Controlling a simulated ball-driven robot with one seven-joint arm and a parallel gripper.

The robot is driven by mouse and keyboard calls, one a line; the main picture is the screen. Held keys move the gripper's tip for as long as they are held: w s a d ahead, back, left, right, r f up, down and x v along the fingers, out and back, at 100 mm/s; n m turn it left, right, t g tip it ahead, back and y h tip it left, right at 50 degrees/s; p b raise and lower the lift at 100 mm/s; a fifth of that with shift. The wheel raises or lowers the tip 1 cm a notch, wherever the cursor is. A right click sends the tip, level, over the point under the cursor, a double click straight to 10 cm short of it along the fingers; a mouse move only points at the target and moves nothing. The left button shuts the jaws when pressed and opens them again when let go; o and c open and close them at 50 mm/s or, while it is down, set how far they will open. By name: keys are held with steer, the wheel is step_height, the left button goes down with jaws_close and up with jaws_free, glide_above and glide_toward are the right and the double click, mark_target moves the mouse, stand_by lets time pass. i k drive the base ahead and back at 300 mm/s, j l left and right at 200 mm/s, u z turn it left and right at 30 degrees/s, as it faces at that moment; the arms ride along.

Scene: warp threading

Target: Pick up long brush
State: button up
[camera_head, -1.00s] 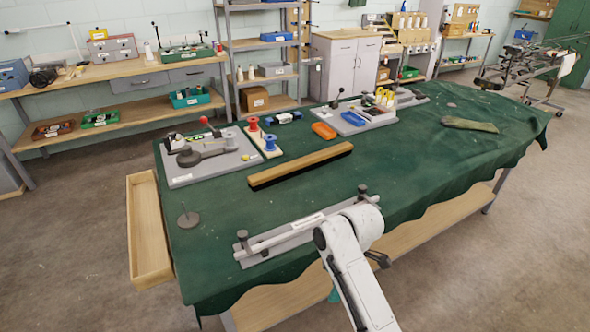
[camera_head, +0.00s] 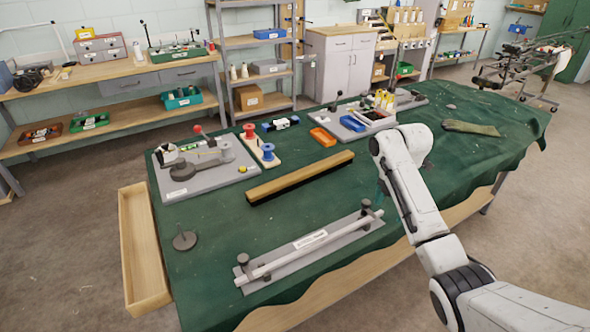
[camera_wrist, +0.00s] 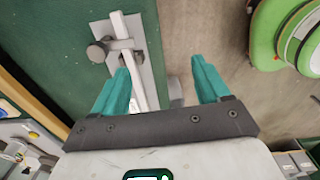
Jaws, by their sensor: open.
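The long brush (camera_head: 300,178), a wooden bar with dark bristles along its side, lies slantwise on the green-covered table in the head view. A tan strip at the left edge of the wrist view (camera_wrist: 36,112) looks like part of it. My gripper (camera_wrist: 160,66) has two teal fingers spread apart with nothing held between them. In the head view, my arm reaches over the table's front right part, and the gripper, mostly hidden behind the arm, is to the right of the brush, apart from it.
A grey plate with a rod and knobs (camera_head: 310,246) lies in front of the brush. Behind are a grey board with a lever device (camera_head: 205,165), red and blue spools (camera_head: 258,145) and an orange tray (camera_head: 322,137). A wooden tray (camera_head: 140,245) hangs at the left edge.

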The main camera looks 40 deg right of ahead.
mark_target(256, 197)
steer(key=i, duration=1.15)
